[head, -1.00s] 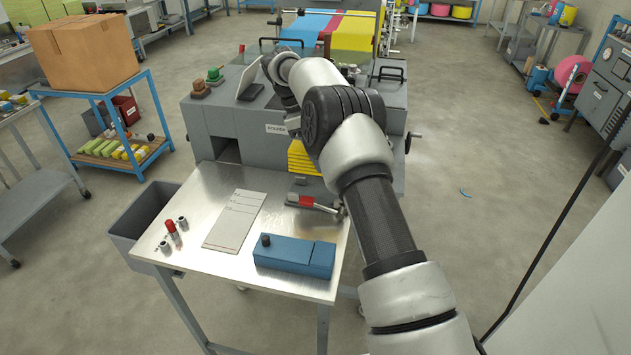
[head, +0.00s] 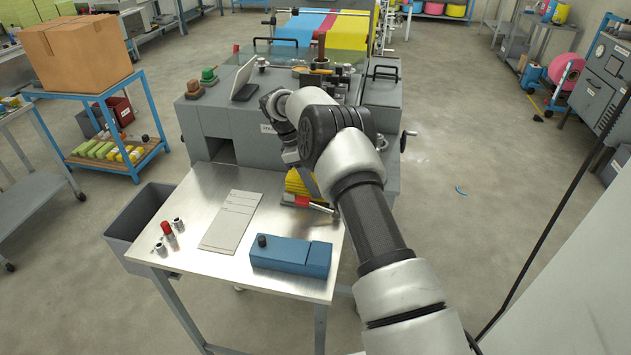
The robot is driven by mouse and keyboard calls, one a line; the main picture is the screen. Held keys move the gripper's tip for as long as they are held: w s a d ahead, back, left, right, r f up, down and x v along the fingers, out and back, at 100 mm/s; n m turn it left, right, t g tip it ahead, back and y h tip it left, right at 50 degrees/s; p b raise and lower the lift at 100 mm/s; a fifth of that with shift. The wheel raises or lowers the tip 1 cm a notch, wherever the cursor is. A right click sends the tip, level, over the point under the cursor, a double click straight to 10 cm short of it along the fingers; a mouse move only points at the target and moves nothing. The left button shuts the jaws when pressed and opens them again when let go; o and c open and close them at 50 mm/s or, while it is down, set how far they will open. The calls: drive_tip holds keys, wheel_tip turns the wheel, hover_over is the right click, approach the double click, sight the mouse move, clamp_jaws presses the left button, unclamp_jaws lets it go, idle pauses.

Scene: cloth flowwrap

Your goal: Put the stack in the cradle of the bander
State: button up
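A yellow stack-like thing (head: 296,184) with ridged edges shows at the back right of the steel table, partly behind my arm. I cannot tell for certain that it is the stack. My gripper (head: 293,156) points down right above it, mostly hidden by my own wrist; its fingers and whether they touch the yellow thing are not clear. A blue block-shaped device (head: 290,255) with a black knob sits at the table's front right. I cannot tell whether it is the bander, and no cradle can be made out.
A red-handled metal tool (head: 303,201) lies just in front of the yellow thing. A ruled grey card (head: 231,222) lies mid-table, with small red and silver pieces (head: 167,230) to its left. The grey folder machine (head: 220,120) stands behind; a grey bin (head: 140,222) is at left.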

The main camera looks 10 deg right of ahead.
drive_tip(key=o, duration=1)
drive_tip(key=shift+f, duration=0.15)
drive_tip(key=shift+o, duration=0.2)
